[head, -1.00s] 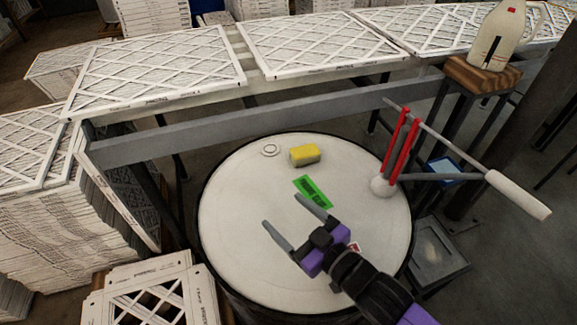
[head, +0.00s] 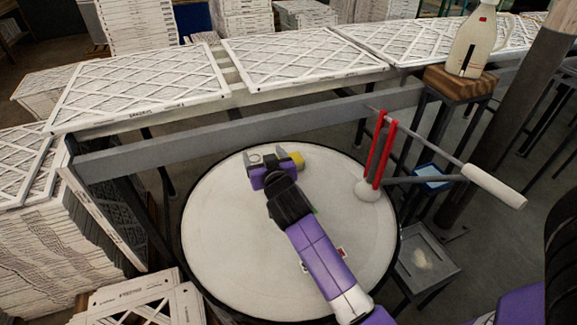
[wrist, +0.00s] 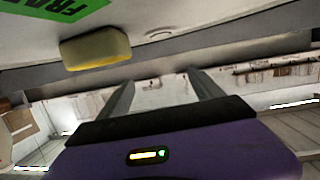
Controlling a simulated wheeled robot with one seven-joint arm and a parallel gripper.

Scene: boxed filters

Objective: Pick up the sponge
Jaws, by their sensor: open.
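The sponge (head: 298,160) is a small yellow block on the round white table (head: 220,235), near its far edge. My gripper (head: 269,155) is open and empty, reaching over the far part of the table just left of the sponge. My wrist partly covers the sponge in the head view. In the wrist view the whole sponge (wrist: 95,50) shows up and left of my two spread fingers (wrist: 160,82), outside the gap between them. I cannot tell whether a finger touches it.
A red-pronged stand (head: 380,150) with a long rod is on the table's right side. A grey rail (head: 230,135) with filter panels (head: 300,62) runs behind the table.

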